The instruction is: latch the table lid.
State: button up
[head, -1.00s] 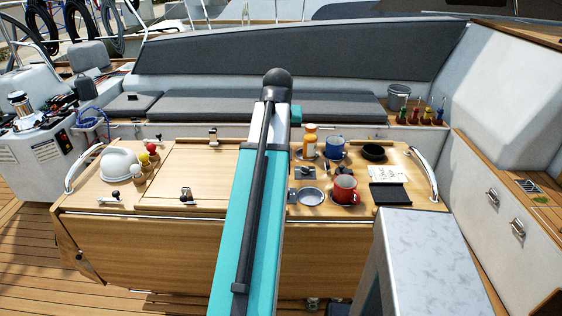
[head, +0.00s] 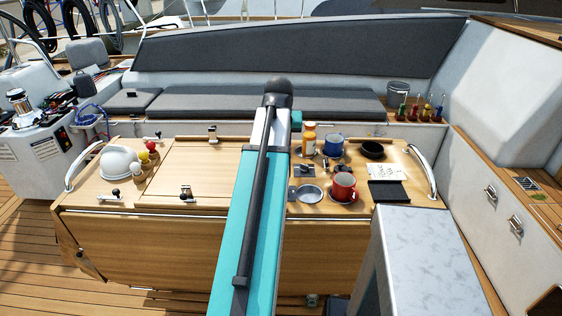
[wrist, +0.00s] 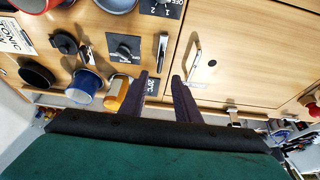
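The table lid (head: 200,165) is a flat wooden panel lying level in the table's top, apparently closed; my arm hides its right part in the head view. Small latches sit at its far edge (head: 213,133) and near edge (head: 187,193). In the wrist view the lid (wrist: 245,50) shows at the right, with a pale metal lever (wrist: 194,65) and a dark round hole near its edge. My gripper (wrist: 168,82) is above the table by the lid's seam, fingers apart with nothing between them. The head view hides it behind my arm. Whether the lever is engaged I cannot tell.
A switch panel (wrist: 124,46) lies left of the fingers.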

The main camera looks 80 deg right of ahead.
jog(key=shift+p+x, duration=1.25)
jog(key=shift+x, duration=4.1)
grip_shut()
